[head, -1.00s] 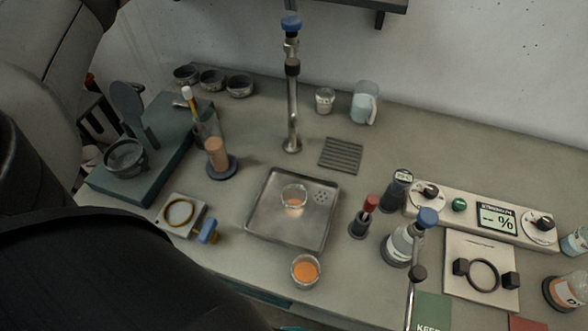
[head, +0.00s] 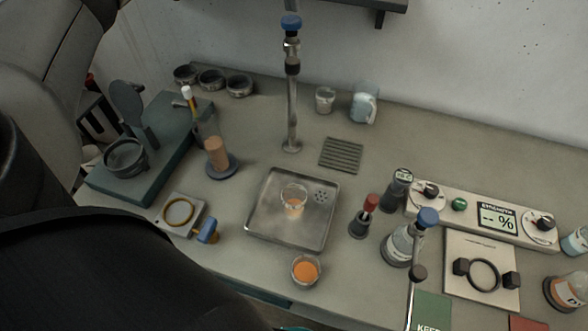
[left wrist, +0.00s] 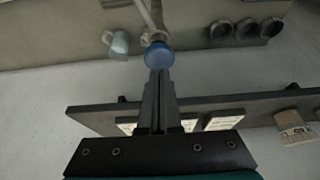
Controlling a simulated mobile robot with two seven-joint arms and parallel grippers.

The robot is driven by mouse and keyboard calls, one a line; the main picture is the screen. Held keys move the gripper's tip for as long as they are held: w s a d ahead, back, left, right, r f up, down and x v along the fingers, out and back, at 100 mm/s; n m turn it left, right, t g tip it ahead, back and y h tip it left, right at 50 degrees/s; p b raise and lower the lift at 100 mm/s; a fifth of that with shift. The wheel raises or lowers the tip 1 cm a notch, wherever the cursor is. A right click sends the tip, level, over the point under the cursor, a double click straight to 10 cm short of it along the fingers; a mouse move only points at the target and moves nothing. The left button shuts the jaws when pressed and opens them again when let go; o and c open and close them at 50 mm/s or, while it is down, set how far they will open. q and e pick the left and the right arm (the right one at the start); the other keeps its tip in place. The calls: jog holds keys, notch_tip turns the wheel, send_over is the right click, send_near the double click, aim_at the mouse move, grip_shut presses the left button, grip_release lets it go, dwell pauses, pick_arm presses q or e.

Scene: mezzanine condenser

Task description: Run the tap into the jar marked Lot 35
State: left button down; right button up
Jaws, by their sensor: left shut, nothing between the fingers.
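The tap (head: 291,95) is a tall metal column at the back of the counter, with a blue knob (head: 291,22) on top. A second clear jar with orange contents (head: 306,270) stands in front of the tray. I can read no lot mark on either. In the left wrist view my left gripper (left wrist: 158,75) is shut and empty, its fingers pointing toward the blue knob (left wrist: 158,54). In the head view nothing touches the knob. My right gripper is not in view.
A slotted grey mat (head: 341,154), a small cup (head: 325,99) and a pale mug (head: 364,103) are right of the tap. Bottles and a control panel (head: 470,214) fill the right side. A dark shelf (left wrist: 90,115) crosses the left wrist view.

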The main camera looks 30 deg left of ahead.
pick_arm(q)
jog(key=shift+f+b, duration=0.6)
jog(key=shift+f, duration=0.6)
dwell(1.3)
notch_tip(320, 180, up, 5)
jog(key=p, duration=0.4)
jog(key=shift+f+p, duration=0.1)
jog(key=shift+p, duration=0.2)
jog(key=shift+s+f, duration=0.1)
dwell(0.5)
